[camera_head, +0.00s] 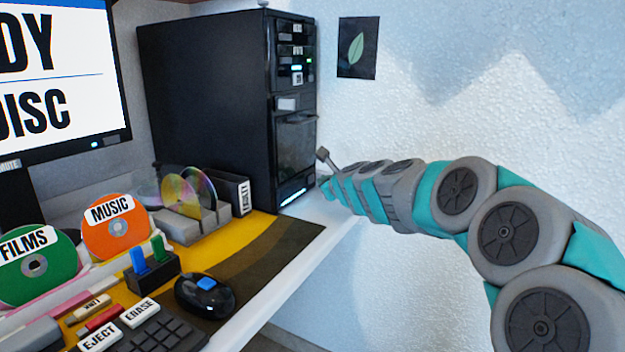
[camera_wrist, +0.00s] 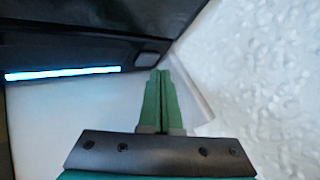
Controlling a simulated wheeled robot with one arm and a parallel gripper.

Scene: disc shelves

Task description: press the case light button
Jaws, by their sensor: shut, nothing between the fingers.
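The black computer case (camera_head: 205,105) stands on the desk beside the wall. A lit blue-white strip (camera_head: 293,196) glows low on its front; the strip (camera_wrist: 62,73) also shows in the wrist view. A small dark square button (camera_wrist: 150,58) sits to the right of the strip in the wrist view, near the case's lower corner. I read no label on it. My gripper (camera_head: 324,184) is low by the case's front right edge. In the wrist view its green fingers (camera_wrist: 160,72) are together and empty, their tips just below the square. I cannot tell whether they touch.
The white desk edge (camera_head: 290,288) runs beneath my arm, with the textured wall (camera_head: 450,80) close on the right. A disc rack (camera_head: 205,228), a black mouse (camera_head: 204,297) and a labelled keyboard (camera_head: 155,335) occupy the desk at left. A monitor (camera_head: 60,75) stands behind.

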